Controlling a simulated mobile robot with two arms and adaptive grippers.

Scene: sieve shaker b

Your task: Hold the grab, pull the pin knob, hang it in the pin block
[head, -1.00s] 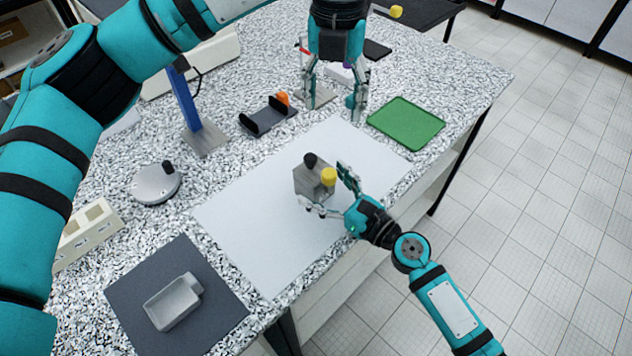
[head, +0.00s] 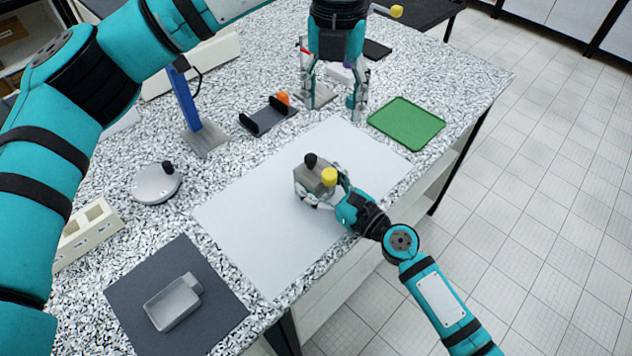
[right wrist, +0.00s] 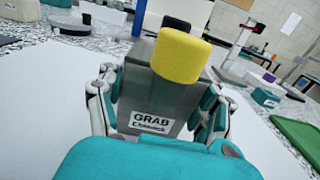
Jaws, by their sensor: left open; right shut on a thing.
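The grab (head: 308,182) is a grey block standing on the white sheet, with a yellow knob (head: 329,177) on its near side and a black knob (head: 310,160) on top. The right wrist view shows its label "GRAB" (right wrist: 152,121) and the yellow knob (right wrist: 180,54) large in front. My right gripper (head: 325,194) is shut on the grab, fingers on both sides. My left gripper (head: 334,100) is open, pointing down at the back of the table, away from the grab. I cannot tell for sure which thing is the pin block; a cream block with recesses (head: 88,231) stands at the left.
A green tray (head: 406,124) lies right of the white sheet (head: 262,230). A black cradle (head: 266,118), a blue post (head: 190,98) and a round silver device (head: 156,184) stand behind and left. A grey scoop (head: 173,303) lies on a dark mat (head: 215,318). The sheet is otherwise clear.

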